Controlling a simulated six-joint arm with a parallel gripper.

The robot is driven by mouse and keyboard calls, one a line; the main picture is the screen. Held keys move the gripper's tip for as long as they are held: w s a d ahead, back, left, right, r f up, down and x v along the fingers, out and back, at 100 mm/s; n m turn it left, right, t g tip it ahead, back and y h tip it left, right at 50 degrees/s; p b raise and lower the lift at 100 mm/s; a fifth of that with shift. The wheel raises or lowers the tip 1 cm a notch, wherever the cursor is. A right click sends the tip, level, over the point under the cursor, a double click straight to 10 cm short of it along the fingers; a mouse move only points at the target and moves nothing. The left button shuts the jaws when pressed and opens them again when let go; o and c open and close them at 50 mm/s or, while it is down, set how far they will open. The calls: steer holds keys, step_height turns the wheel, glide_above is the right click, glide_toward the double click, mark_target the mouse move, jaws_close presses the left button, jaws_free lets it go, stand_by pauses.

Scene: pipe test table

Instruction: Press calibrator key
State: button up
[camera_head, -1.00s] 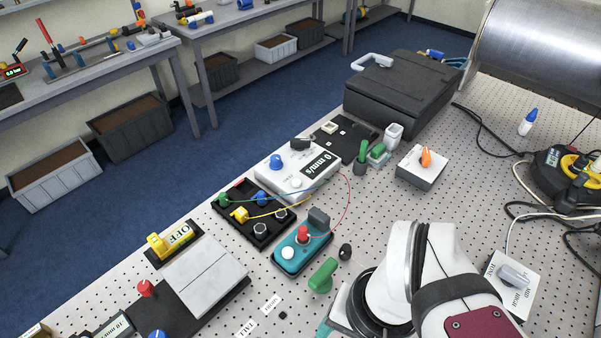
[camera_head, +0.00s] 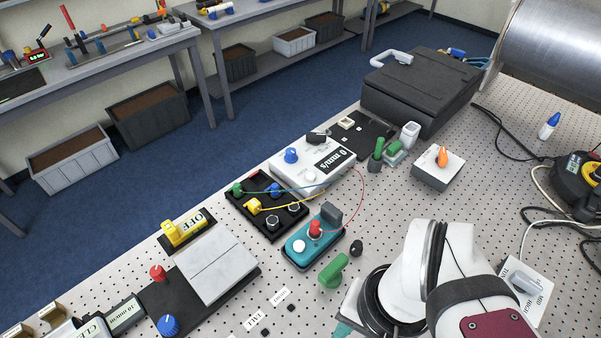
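No label reading "calibrator" is legible, so I cannot tell which device carries the key. A white box (camera_head: 330,178) near the middle shows "0 mm/s" and has a blue knob (camera_head: 291,155) and a pale round button (camera_head: 309,177). In front of it is a teal box (camera_head: 300,259) with a white button (camera_head: 299,246) and a red button (camera_head: 315,228). At the bottom left, a device with a "10 mm/m" display (camera_head: 126,314) and a cut-off label starting "CLE" (camera_head: 92,331) is partly out of frame. My gripper is not in view; only my white arm shows, bottom right.
A yellow "OFF" switch (camera_head: 184,229) and grey plate (camera_head: 215,264) lie left. A black terminal block (camera_head: 264,222) has wires crossing to neighbouring boxes. A green handle (camera_head: 333,271) lies near my arm. A black case (camera_head: 421,92) stands at the back. Bare perforated table (camera_head: 430,205) lies right of centre.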

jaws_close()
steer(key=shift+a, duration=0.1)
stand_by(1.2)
